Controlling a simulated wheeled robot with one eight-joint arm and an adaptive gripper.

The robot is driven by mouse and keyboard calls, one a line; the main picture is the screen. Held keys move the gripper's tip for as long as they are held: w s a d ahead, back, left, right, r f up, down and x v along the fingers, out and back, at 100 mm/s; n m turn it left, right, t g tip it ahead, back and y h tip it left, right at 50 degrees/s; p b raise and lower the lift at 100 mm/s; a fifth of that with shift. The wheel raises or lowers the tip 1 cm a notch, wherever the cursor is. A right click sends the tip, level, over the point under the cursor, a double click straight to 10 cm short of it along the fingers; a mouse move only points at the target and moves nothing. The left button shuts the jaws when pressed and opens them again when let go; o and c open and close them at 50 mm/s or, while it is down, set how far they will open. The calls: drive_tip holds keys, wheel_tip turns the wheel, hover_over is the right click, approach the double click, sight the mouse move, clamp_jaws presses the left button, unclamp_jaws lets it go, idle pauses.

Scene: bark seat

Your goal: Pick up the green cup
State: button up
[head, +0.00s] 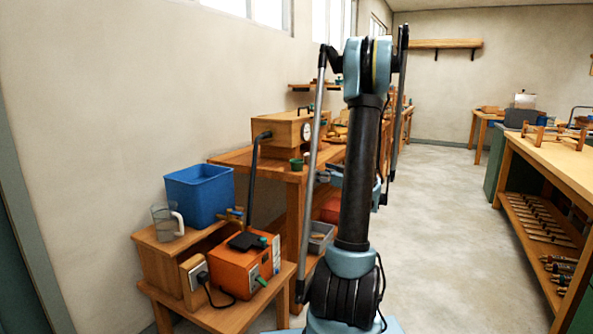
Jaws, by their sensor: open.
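A small green cup (297,165) stands upright near the front edge of the wooden workbench (232,157), just left of my arm in the head view. A white object shows just behind it. My gripper (325,177) is open and mostly hidden behind my own upright arm. Only light-blue and dark parts of my arm's end show there, a little right of the cup and lower in the picture. I see nothing held, and the cup appears apart from it.
A wooden box with a dial (284,130) sits behind the cup. A low stand at left holds a blue bin (200,194), a clear jug (164,222) and an orange unit (243,266) with a tall bent rod. The floor (450,240) at right is clear.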

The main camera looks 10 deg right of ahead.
sight(301, 164)
drive_tip(key=x, duration=1.1)
drive_tip(key=shift+r+x, duration=0.15)
drive_tip(key=shift+x, duration=1.15)
drive_tip(key=shift+r+x, duration=0.15)
drive_tip(key=shift+x, duration=1.15)
drive_tip(key=shift+d, duration=0.15)
drive_tip(key=c, duration=1.1)
